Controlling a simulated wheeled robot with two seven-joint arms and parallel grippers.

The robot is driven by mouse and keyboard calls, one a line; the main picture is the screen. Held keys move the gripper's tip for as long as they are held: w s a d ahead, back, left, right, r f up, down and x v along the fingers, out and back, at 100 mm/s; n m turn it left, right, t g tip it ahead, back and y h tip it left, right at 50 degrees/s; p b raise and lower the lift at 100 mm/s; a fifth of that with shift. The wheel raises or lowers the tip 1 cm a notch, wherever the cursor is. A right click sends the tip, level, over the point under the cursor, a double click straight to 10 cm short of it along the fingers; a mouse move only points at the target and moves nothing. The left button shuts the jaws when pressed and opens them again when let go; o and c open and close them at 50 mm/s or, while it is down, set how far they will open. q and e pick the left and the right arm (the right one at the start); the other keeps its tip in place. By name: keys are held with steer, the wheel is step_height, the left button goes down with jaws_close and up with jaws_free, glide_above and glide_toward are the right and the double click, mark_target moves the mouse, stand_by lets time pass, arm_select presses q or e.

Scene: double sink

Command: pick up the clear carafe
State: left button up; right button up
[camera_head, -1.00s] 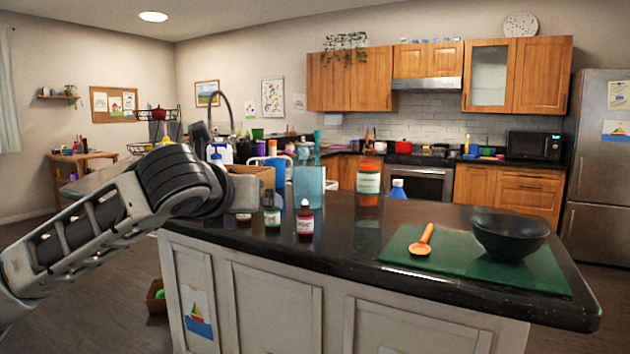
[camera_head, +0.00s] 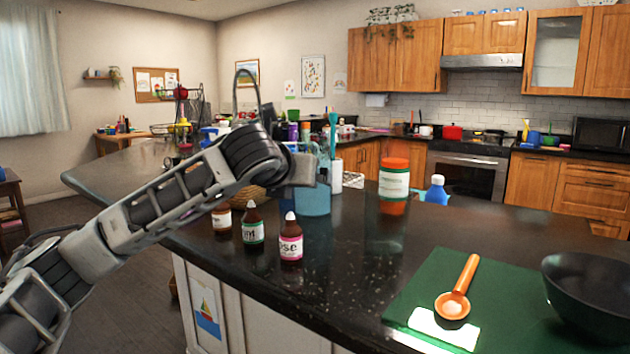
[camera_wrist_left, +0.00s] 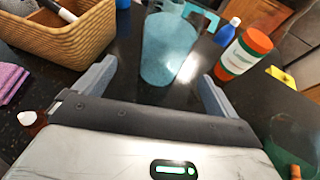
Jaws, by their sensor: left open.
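The clear carafe, a see-through blue-tinted vessel (camera_head: 313,201), stands upright on the dark counter, its upper part partly hidden behind my left gripper (camera_head: 308,170) in the head view. In the left wrist view the carafe (camera_wrist_left: 168,50) is straight ahead, with a handle at its upper right. My left gripper (camera_wrist_left: 158,72) is open and empty, with one finger on each side of the line to the carafe. The carafe's base appears just beyond the fingertips. I cannot tell whether either finger touches it. My right gripper is out of view.
Small dropper bottles (camera_head: 290,240) stand in front. A wicker basket (camera_wrist_left: 62,40) is to the left. A green board (camera_head: 410,300) holds a spoon (camera_head: 460,285) and bowl (camera_head: 590,295).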

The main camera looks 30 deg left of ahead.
arm_select(q)
steer(key=x, duration=0.4)
steer(key=shift+w+a+f, duration=0.1)
steer(key=shift+w+f, duration=0.1)
steer(key=shift+w, duration=0.15)
steer(key=shift+d+x, duration=0.15)
steer(key=shift+x, duration=1.2)
steer(key=shift+d+x, duration=0.2)
steer(key=shift+x, duration=1.1)
steer(key=shift+w, duration=0.1)
steer(key=c, duration=1.4)
steer(key=shift+r+p, duration=0.2)
steer(key=shift+p, duration=0.1)
steer(key=shift+c, duration=0.6)
steer(key=shift+r, duration=0.1)
